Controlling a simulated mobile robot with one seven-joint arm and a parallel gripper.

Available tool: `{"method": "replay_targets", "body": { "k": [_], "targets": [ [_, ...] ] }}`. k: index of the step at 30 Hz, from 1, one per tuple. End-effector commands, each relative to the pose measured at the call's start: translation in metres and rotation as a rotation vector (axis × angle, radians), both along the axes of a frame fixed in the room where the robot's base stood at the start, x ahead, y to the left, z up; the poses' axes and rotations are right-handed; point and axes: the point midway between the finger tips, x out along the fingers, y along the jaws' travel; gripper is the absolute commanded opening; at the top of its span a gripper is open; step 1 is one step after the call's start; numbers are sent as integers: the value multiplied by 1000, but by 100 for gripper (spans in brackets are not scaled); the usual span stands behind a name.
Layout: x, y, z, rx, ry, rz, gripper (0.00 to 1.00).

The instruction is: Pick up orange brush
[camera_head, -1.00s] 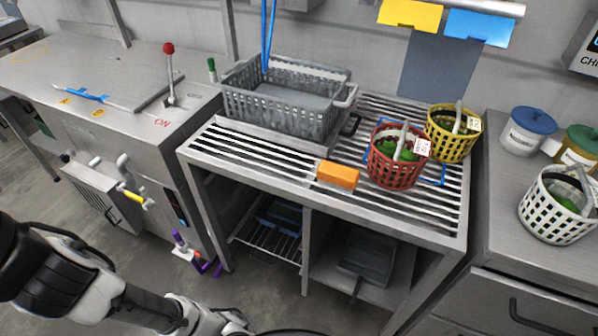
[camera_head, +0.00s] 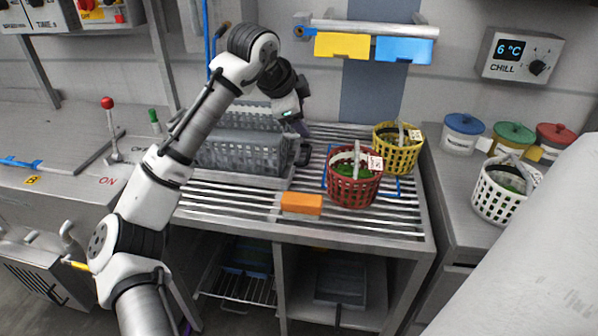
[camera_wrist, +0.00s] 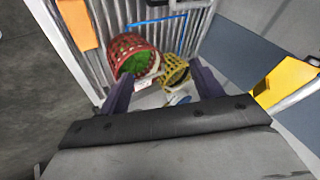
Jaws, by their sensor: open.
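The orange brush (camera_head: 302,204) lies near the front edge of the slatted metal rack (camera_head: 390,226), left of the red basket. Only its orange block shows clearly. It also shows at the upper left of the wrist view (camera_wrist: 77,22), partly cut off by the frame edge. My gripper (camera_wrist: 162,88) is open and empty, with two dark fingers spread apart. In the head view my arm reaches up over the grey crate, and its hand hangs above the crate's right part, behind and apart from the brush. The fingertips are hard to make out there.
A red basket (camera_head: 353,190) with greens stands just right of the brush, and a yellow basket (camera_head: 397,160) behind it. The grey crate (camera_head: 240,158) sits at back left. A rail with yellow and blue cards (camera_head: 404,50) hangs above. The rack front is clear.

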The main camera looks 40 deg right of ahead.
Motion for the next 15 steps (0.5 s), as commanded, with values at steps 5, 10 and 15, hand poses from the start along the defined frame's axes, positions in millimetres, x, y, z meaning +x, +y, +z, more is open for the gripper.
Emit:
{"method": "replay_targets", "body": {
  "k": [5, 10, 15],
  "targets": [
    [-35, 9, -57, 460, 67, -164, 65],
    [-45, 22, -72, 622, 103, -217, 65],
    [-46, 24, -99, 639, 108, -223, 65]
  ]
}}
